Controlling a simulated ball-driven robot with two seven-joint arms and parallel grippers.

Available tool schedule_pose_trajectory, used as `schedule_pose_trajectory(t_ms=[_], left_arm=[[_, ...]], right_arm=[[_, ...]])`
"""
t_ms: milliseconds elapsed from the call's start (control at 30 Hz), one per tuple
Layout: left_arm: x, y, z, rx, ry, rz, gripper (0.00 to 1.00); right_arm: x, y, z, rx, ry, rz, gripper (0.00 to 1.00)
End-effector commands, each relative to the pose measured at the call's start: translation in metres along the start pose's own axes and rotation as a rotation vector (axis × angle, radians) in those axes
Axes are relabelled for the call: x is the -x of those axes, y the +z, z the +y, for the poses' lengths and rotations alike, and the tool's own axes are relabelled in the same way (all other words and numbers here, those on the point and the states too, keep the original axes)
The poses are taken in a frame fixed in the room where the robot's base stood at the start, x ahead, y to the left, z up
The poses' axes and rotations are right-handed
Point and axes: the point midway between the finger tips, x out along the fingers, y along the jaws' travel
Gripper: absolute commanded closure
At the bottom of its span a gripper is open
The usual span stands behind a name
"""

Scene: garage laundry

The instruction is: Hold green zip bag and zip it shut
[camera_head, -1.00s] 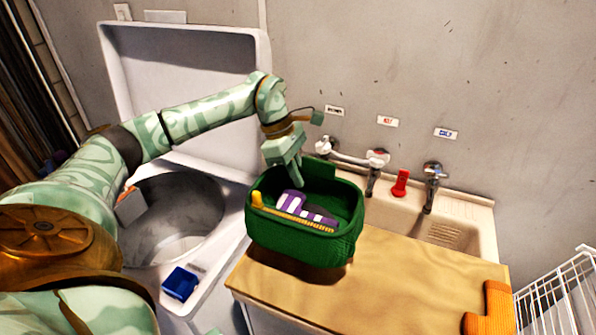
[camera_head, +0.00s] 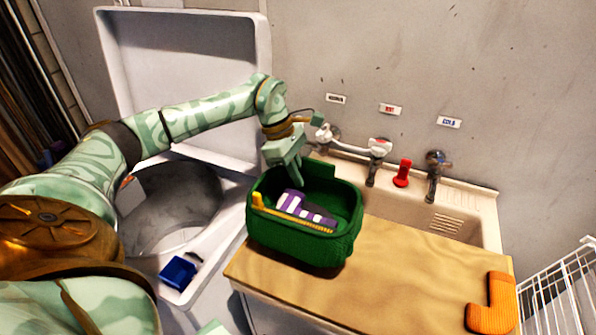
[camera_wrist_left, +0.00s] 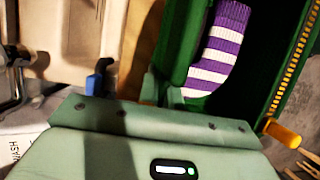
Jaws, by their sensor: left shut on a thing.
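The green zip bag (camera_head: 300,245) stands open on the wooden counter, left of the sink. A purple-and-white striped sock (camera_head: 300,207) lies inside; it also shows in the left wrist view (camera_wrist_left: 222,50). The yellow zip pull (camera_head: 257,200) is at the left end of the yellow zip teeth (camera_head: 300,220) along the near rim. The pull also shows in the left wrist view (camera_wrist_left: 283,135). My left gripper (camera_head: 297,182) reaches down at the far left rim and is shut on the bag's edge, apart from the pull. My right gripper is out of view.
The sink (camera_head: 455,222) with taps lies behind and right of the bag. An open washer (camera_head: 170,210) stands left, with a blue box (camera_head: 178,272) on its edge. An orange piece (camera_head: 492,305) lies at the counter's right end. The counter between is clear.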

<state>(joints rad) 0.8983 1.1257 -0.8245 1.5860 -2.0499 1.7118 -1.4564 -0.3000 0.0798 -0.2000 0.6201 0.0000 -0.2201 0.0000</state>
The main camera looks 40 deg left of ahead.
Motion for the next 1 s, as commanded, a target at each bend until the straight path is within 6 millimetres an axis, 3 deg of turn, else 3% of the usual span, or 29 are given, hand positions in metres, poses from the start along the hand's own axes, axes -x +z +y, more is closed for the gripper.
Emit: schedule_pose_trajectory(t_ms=[1000], left_arm=[[-0.035,-0.014,0.001,0.001,-0.001,0.000,1.00]], right_arm=[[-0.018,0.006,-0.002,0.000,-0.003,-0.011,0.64]])
